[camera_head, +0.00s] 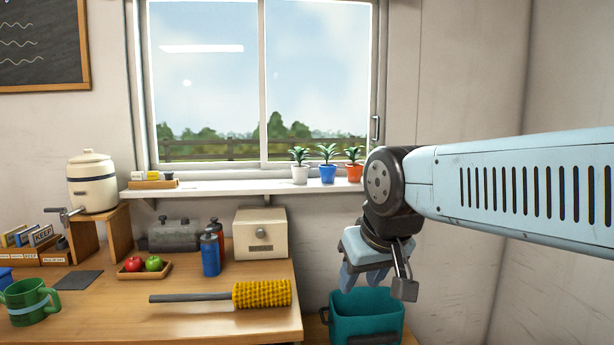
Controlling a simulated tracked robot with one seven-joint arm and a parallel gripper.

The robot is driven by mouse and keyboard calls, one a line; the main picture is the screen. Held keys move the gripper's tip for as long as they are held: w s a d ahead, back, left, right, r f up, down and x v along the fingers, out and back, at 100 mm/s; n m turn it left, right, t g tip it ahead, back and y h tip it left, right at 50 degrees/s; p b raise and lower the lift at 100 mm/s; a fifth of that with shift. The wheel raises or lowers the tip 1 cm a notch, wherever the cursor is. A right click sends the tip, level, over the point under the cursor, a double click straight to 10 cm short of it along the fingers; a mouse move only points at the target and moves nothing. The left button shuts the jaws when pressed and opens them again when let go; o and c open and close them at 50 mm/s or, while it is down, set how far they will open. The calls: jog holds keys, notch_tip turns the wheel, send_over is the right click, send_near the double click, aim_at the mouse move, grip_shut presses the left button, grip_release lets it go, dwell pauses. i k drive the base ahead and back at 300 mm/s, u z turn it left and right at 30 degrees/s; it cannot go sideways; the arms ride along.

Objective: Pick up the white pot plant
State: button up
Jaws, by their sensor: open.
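The white pot plant (300,172) stands upright on the window sill, a small white pot with green leaves. A blue pot plant (327,171) stands just right of it, and an orange pot plant (354,170) is right of that, close to my arm in the picture. My gripper (356,284) hangs down at the lower right, below the sill and apart from the plants. Its light blue fingers are open, and I see nothing held between them. A grey padlock-shaped part hangs beside the gripper.
The white sill (230,188) also holds a small tray of blocks (154,182) at its left. Below are a cream box (260,235), a blue bottle (210,255) and a yellow roller (262,294) on the wooden desk (110,318). A teal bin (365,318) is under my gripper.

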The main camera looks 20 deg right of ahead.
aim_at(301, 171)
jog(key=u, duration=0.15)
jog(key=i, duration=0.95)
jog(key=z, duration=0.1)
